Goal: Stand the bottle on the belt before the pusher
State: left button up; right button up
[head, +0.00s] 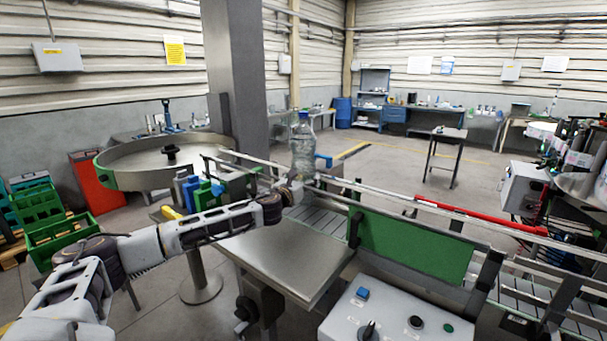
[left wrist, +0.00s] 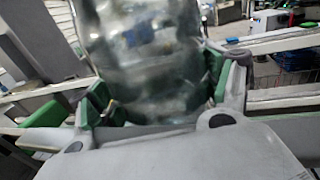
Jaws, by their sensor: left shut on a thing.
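The bottle (head: 303,150) is clear plastic with a blue cap, and it looks upright. My left gripper (head: 297,186) is at its lower part, with my arm reaching in from the left. In the left wrist view the bottle (left wrist: 150,60) stands between the green-padded fingers of the left gripper (left wrist: 160,105), which are shut on it. The conveyor belt (head: 325,218) runs below and to the right of the bottle. I cannot tell whether the bottle's base touches the belt. I cannot make out the pusher for certain. My right gripper is not in view.
Guide rails (head: 385,200) run along the belt, with a green panel (head: 412,243) at the front. A round steel table (head: 140,160) stands at the left. A control box (head: 385,318) with knobs is in front. Green crates (head: 62,238) sit at far left.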

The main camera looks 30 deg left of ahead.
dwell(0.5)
pick_arm(q)
jog(key=shift+f, duration=0.45)
jog(key=shift+f+b, duration=0.35)
jog(key=shift+f, duration=1.15)
jog(key=o, duration=2.1)
jog(key=shift+s+f, duration=0.1)
jog(key=shift+f, duration=0.15)
jog(key=shift+c, duration=0.2)
jog(key=shift+r, duration=0.1)
